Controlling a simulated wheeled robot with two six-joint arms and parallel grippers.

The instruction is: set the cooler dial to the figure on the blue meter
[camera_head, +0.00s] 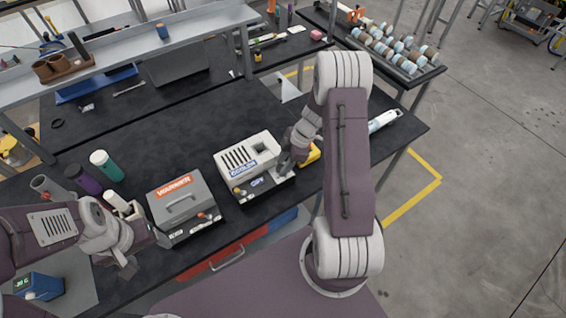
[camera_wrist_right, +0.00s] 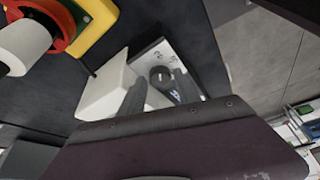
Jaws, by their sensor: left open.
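The cooler (camera_head: 246,158) is a white box with a blue label on the dark bench, its front display reading OFF. Its round dark dial (camera_wrist_right: 161,77) shows in the right wrist view on the front panel. My right gripper (camera_head: 287,166) is at the cooler's right end; in the wrist view its fingers (camera_wrist_right: 159,84) stand apart on either side of the dial. Whether they touch it I cannot tell. The blue meter (camera_head: 38,287) stands at the lower left, its lit green figure too small to read surely. My left gripper (camera_head: 139,240) is open near the warmer.
The grey warmer (camera_head: 182,204) stands left of the cooler. A green bottle (camera_head: 106,165) and a purple bottle (camera_head: 83,180) stand further left. A yellow object (camera_head: 313,153) is right of the cooler, partly hidden by my right arm. The bench behind the cooler is clear.

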